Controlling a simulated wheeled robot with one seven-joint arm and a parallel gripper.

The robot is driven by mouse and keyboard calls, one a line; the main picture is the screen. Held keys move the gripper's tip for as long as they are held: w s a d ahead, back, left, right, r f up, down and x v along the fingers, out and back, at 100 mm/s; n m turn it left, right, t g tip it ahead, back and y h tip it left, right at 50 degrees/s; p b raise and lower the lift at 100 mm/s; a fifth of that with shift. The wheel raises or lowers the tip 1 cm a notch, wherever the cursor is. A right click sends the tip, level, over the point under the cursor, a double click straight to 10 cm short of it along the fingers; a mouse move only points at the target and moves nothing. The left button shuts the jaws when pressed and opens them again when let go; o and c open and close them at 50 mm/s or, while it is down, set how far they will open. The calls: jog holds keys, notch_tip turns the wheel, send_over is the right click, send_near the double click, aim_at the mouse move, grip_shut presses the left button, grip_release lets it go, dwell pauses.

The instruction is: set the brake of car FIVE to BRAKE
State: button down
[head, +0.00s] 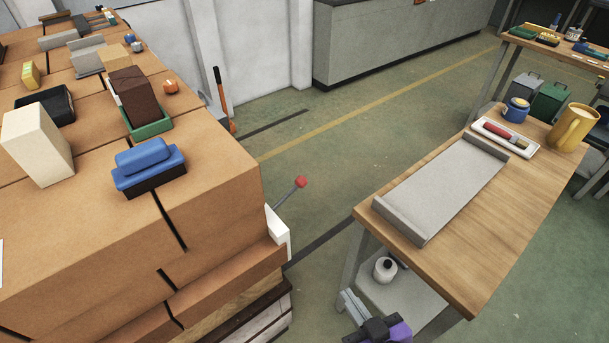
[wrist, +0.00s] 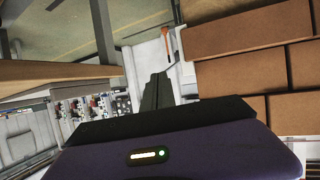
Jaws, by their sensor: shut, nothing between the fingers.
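A brake lever with a red knob (head: 301,182) sticks up and to the right from a white plate (head: 279,232) on the side of the brick-loaded car (head: 205,215) at left. No number or BRAKE marking is readable, so I cannot tell whether this is car FIVE. My gripper (head: 350,303) is low at the bottom of the head view, between the car and the wooden bench, apart from the lever. In the wrist view its dark fingers (wrist: 157,92) are together and empty. The red knob is not clearly visible there.
A wooden bench (head: 475,272) with a grey metal tray (head: 447,187) stands at right. A white bottle (head: 385,268) is on its lower shelf. An orange-and-black handle (head: 222,98) stands behind the stack. Green floor lies open between car and bench.

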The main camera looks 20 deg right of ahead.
jog(key=w+d+r+n+g+p, duration=0.1)
jog(key=w+r, duration=0.4)
jog(key=w, duration=0.7)
jog(key=w+d+r+n+g+y+p, duration=0.1)
jog(key=w+r, duration=0.5)
jog(key=w, duration=0.6)
jog(key=shift+d+n+y+p, duration=0.35)
jog(key=shift+d+n, duration=0.2)
jog(key=shift+n, duration=0.65)
jog(key=shift+f, duration=0.1)
send_over(305, 179)
jog(key=s+a, duration=0.2)
jog(key=s, duration=0.1)
notch_tip(305, 179, down, 5)
jog(key=shift+w+d+f+p, duration=0.1)
jog(key=shift+d+f+p, duration=0.05)
jog(key=shift+f, duration=0.55)
jog(key=shift+w+d+f+p, duration=0.1)
jog(key=shift+d+f+p, duration=0.1)
jog(key=shift+f, duration=0.5)
jog(key=shift+w+d+f+p, duration=0.1)
jog(key=shift+f+p, duration=0.05)
jog(key=shift+f, duration=0.55)
